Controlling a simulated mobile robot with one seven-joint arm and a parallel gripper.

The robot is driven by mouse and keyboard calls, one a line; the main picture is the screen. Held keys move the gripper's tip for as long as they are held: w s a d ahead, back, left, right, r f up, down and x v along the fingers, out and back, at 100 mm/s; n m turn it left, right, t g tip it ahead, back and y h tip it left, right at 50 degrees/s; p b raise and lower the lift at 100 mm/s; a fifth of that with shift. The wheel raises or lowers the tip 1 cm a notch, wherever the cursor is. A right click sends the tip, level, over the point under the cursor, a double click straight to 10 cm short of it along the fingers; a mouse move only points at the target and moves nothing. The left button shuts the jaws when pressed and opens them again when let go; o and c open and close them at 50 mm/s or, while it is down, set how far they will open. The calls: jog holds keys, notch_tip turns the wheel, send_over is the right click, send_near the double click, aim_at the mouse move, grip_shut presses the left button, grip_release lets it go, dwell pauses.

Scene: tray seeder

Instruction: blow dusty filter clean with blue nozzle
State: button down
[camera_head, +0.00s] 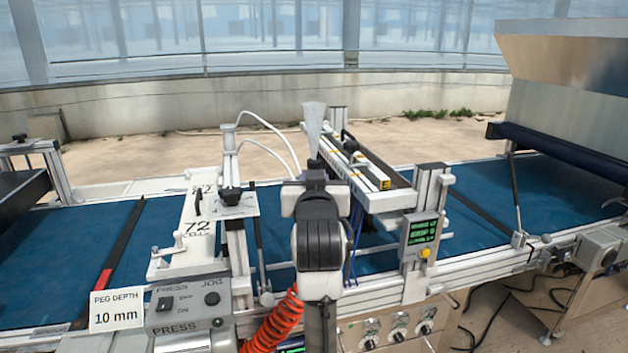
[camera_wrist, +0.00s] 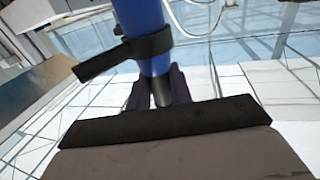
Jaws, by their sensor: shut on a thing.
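The blue nozzle (camera_wrist: 147,22) fills the upper middle of the wrist view as a blue tube with a black clamp and lever (camera_wrist: 128,52) around it. My gripper (camera_wrist: 160,92) is shut on its dark lower end. In the head view, my gripper (camera_head: 313,168) is over the conveyor, seen from behind, and my wrist hides most of the nozzle. A pale, whitish cone (camera_head: 314,120) rises from the gripper's tip and widens upward; it looks like an air jet. I cannot make out the dusty filter in either view.
A white-framed seeder unit (camera_head: 365,175) stands close right of my gripper, with a green display box (camera_head: 420,232). A press station (camera_head: 195,225) stands left on the blue belt (camera_head: 275,210). An orange coiled hose (camera_head: 275,325) hangs in front. A steel hopper (camera_head: 570,75) is at right.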

aim_at(314, 161)
jog(key=shift+r+p, duration=2.2)
jog(key=shift+r, duration=0.45)
jog(key=shift+f, duration=0.1)
